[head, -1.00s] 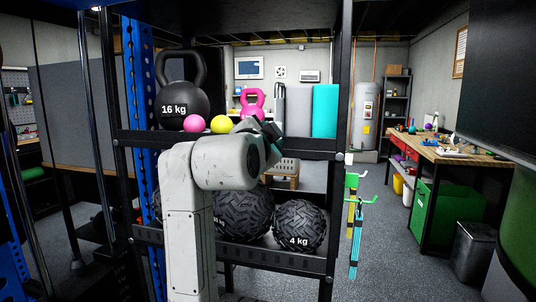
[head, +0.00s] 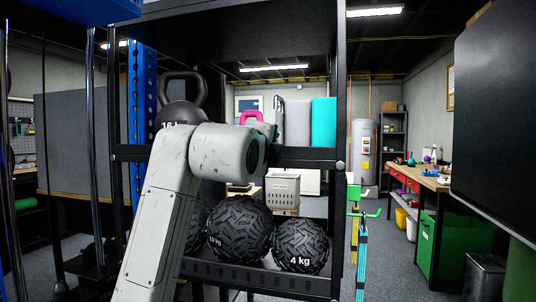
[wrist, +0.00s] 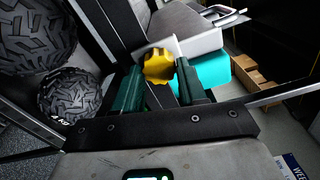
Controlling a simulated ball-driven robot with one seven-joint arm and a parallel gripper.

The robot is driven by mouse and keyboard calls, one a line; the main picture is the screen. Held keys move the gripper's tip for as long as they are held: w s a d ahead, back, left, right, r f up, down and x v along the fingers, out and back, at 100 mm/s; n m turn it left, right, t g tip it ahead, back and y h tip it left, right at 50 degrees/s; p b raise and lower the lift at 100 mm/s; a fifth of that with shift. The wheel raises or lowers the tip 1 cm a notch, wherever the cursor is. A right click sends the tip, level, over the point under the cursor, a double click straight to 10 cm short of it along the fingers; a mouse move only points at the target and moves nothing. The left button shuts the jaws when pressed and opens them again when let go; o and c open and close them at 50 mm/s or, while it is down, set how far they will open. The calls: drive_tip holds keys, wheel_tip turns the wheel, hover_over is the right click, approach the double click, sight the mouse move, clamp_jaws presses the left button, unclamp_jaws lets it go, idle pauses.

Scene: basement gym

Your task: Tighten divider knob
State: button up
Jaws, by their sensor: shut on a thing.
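A yellow knob with a lobed edge (wrist: 158,66) shows in the wrist view. My gripper (wrist: 159,78) has its two green fingers on either side of it and is shut on it. What the knob is fixed to is hidden behind it, and I cannot tell how tight it sits. In the head view my grey arm covers part of the rack's middle shelf (head: 310,157), and the knob and fingertips are hidden there.
Tread-patterned balls, including a 4 kg ball (head: 301,247), sit on the lower shelf. A teal panel (head: 324,122) stands at the right. A rack post (head: 340,220) stands close to my arm's right.

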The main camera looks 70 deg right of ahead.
drive_tip(key=shift+f+m+b, duration=0.15)
drive_tip(key=shift+m+b, duration=0.15)
drive_tip(key=shift+m, duration=0.6)
drive_tip(key=o, duration=1.1)
drive_tip(key=shift+c, duration=0.2)
drive_tip(key=a, duration=1)
drive_tip(key=shift+s+a, duration=0.35)
drive_tip(key=shift+s, duration=0.05)
